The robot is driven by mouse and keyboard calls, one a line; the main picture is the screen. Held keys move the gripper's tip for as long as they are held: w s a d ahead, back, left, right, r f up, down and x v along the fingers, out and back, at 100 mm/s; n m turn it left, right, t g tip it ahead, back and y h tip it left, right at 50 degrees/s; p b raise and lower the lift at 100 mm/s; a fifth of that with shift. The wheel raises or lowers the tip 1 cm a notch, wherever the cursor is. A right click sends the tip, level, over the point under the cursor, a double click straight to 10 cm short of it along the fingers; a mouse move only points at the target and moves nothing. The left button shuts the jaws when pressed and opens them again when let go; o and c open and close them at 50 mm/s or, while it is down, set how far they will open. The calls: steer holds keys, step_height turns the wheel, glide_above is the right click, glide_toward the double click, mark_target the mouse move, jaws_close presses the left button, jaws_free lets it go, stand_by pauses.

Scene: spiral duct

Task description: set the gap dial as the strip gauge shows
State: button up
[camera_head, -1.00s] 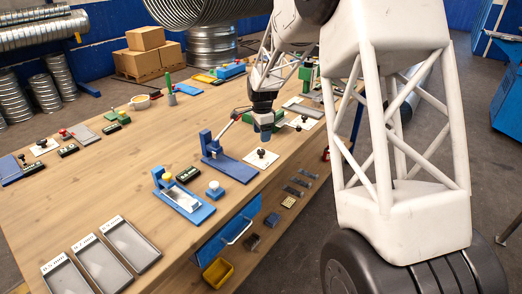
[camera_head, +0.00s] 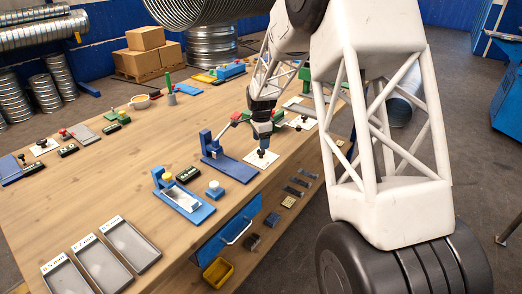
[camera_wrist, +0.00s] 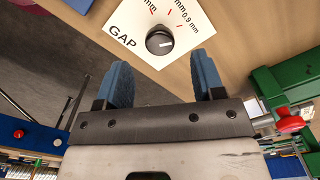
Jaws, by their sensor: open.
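The gap dial is a black round knob (camera_wrist: 159,42) on a white plate marked GAP (camera_wrist: 128,30). Its white mark points right in the wrist view; red ticks and mm labels, one reading 0.9 mm, lie beyond it. The plate also shows in the head view (camera_head: 251,159). My gripper (camera_wrist: 160,76) is open, its blue fingers spread either side of the knob's line, with nothing between them. In the head view my gripper (camera_head: 263,146) is just above the dial. A blue stand with a yellow knob and pale strip (camera_head: 182,198) may be the strip gauge; its reading is illegible.
A blue lever device (camera_head: 228,163) stands left of the dial. Three labelled grey trays (camera_head: 132,245) lie at the front left. A green block with a red button (camera_wrist: 288,122) is right of my gripper. The table edge (camera_head: 290,165) is close to the dial.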

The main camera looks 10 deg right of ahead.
mark_target(261, 154)
steer(key=shift+f, duration=2.35)
steer(key=shift+c, duration=0.3)
steer(key=c, duration=0.9)
steer(key=shift+o, duration=0.2)
